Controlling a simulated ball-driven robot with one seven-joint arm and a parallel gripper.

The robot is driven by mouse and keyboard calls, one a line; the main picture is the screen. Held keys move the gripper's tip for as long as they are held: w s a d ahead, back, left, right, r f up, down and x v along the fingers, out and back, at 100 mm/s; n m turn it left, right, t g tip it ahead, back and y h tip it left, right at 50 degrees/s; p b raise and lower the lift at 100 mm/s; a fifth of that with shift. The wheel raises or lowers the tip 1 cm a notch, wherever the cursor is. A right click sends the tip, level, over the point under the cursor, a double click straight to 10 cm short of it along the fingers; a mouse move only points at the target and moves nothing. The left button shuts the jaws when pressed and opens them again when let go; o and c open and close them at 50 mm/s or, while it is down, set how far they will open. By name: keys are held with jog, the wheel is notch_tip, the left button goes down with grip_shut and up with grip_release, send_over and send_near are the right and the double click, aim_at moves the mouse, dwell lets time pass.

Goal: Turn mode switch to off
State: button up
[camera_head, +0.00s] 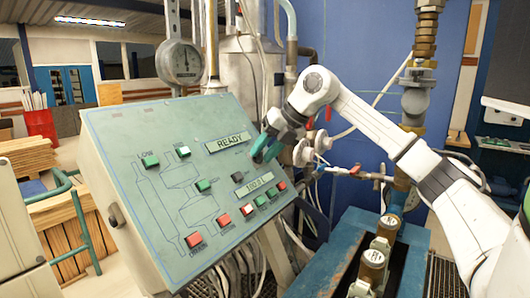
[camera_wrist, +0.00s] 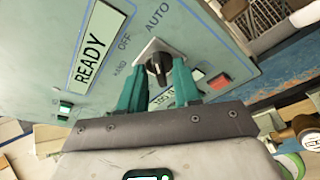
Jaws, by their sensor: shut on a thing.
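The mode switch (camera_wrist: 158,66) is a black rotary knob on a pale square plate in the wrist view. The labels HAND, OFF and AUTO (camera_wrist: 157,15) are printed around it on the green panel. I cannot tell surely which label the knob points to. My gripper (camera_wrist: 159,75) has its two teal fingers on either side of the knob, shut on it. In the head view my gripper (camera_head: 267,146) is at the right edge of the panel, and the switch is hidden behind it.
The sloped green control panel (camera_head: 140,230) carries a READY display (camera_head: 228,142), a second display (camera_head: 253,186) and several green and red buttons. A blue bench with brass-topped meters (camera_head: 371,262) stands at the right. Valves and pipes (camera_head: 340,170) are close behind my gripper.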

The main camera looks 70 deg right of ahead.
jog(key=n+h+b, duration=0.1)
jog(key=n+b, duration=0.2)
jog(key=n, duration=0.1)
jog(key=shift+a+g, duration=0.1)
jog(key=shift+g, duration=0.3)
jog(key=shift+w+r+n+h+b, duration=0.1)
jog(key=shift+n+h+b, duration=0.4)
jog(key=shift+n+b, duration=0.75)
jog(key=shift+n+p, duration=0.3)
jog(key=shift+n, duration=0.25)
jog(key=shift+g, duration=0.3)
jog(key=o, duration=0.7)
jog(key=shift+c, duration=0.2)
jog(key=b+v, duration=0.1)
jog(key=v, duration=1)
jog(key=shift+a, duration=0.1)
